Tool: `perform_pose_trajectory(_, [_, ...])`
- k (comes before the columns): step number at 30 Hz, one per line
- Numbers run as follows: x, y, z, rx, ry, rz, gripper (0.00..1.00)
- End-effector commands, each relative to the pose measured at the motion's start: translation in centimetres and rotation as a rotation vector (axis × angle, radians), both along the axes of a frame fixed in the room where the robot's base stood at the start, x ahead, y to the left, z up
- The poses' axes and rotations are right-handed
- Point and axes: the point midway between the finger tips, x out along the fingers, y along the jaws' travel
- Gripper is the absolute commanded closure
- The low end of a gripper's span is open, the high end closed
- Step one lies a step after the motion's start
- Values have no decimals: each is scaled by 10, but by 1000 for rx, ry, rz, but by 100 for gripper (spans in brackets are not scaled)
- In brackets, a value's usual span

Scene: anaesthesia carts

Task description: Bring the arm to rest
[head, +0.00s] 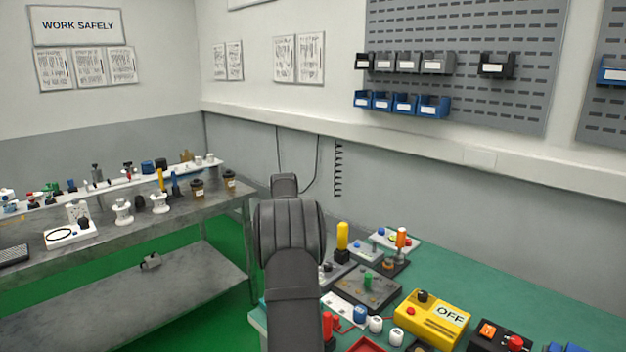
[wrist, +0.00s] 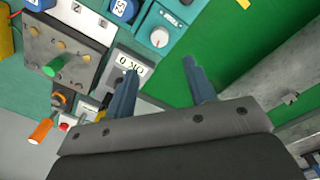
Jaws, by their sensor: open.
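My gripper (wrist: 157,84) shows in the wrist view. Its two blue-grey fingers stand well apart with nothing between them. Past the fingers lie the edge of the green bench top and the green floor. My dark arm rises in the middle of the head view, in front of the back wall, and hides part of the room behind it. The gripper's fingers cannot be made out in the head view.
The green bench (head: 471,279) at right holds a yellow OFF box (head: 432,318), an orange-handled device (head: 401,238) and several control boxes. A grey metal table (head: 114,241) with small parts stands at left. Green floor lies between them.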

Motion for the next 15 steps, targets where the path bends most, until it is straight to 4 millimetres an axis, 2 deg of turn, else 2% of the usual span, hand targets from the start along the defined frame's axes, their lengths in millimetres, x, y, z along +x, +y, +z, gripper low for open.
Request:
perform_pose_trajectory(10, [0,3,71,0,-3,1,50])
perform_pose_trajectory(15, [6,-35,62,-1,-17,-62,50])
